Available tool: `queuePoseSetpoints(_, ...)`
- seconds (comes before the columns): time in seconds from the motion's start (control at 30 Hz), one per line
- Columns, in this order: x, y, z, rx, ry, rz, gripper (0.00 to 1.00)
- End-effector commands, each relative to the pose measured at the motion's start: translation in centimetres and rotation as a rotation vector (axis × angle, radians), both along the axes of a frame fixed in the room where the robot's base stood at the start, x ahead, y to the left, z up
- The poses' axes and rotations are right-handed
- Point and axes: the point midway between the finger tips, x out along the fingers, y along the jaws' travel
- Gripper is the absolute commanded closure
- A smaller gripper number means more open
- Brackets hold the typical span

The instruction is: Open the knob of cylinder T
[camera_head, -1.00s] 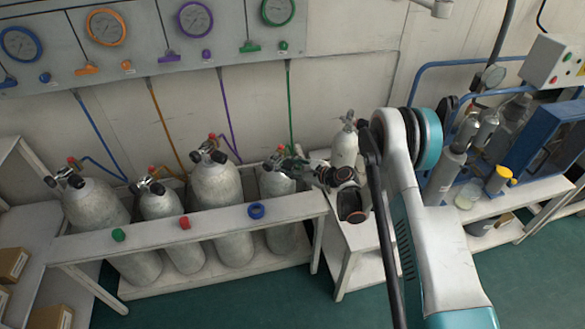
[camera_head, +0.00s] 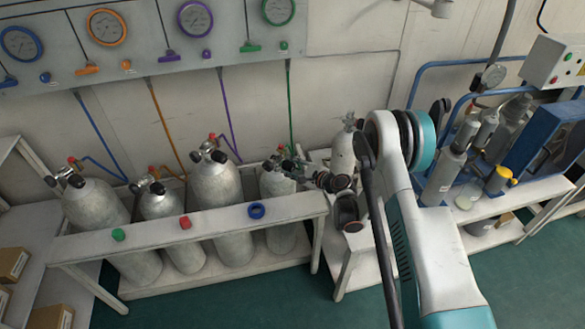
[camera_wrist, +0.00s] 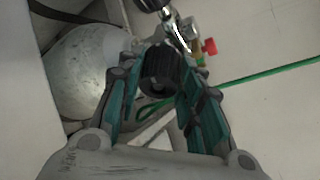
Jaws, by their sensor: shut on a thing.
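A grey cylinder (camera_head: 276,186) stands at the right end of the rack row, below the green hose; I can read no letter on it. It also shows in the wrist view (camera_wrist: 88,75). Its valve carries a ribbed black knob (camera_wrist: 160,70). My gripper (camera_wrist: 160,82) has its teal-padded fingers on both sides of this knob, shut on it. In the head view my gripper (camera_head: 298,168) reaches the valve from the right, and the knob is hidden there. A red cap (camera_wrist: 209,46) and the green hose (camera_wrist: 270,73) lie right of the fingers.
Several other grey cylinders (camera_head: 215,190) stand to the left in the white rack (camera_head: 200,222). Red, green and blue rings lie on its front rail. A gauge panel (camera_head: 150,35) hangs above. A small cylinder (camera_head: 343,153) stands on a side table near my arm.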

Motion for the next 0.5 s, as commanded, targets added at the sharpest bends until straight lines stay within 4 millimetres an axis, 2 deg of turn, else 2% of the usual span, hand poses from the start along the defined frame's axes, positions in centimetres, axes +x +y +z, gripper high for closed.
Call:
queuePoseSetpoints(0.03,-0.22,0.14,-0.23,-0.004,0.002,0.007,0.9)
queuePoseSetpoints(0.07,-0.22,0.14,-0.23,-0.003,0.003,0.007,0.64)
queuePoseSetpoints(0.13,-0.21,0.14,-0.22,-0.002,0.002,0.006,0.48)
queuePoseSetpoints(0.5,-0.07,0.04,0.07,-0.001,0.002,0.003,0.47)
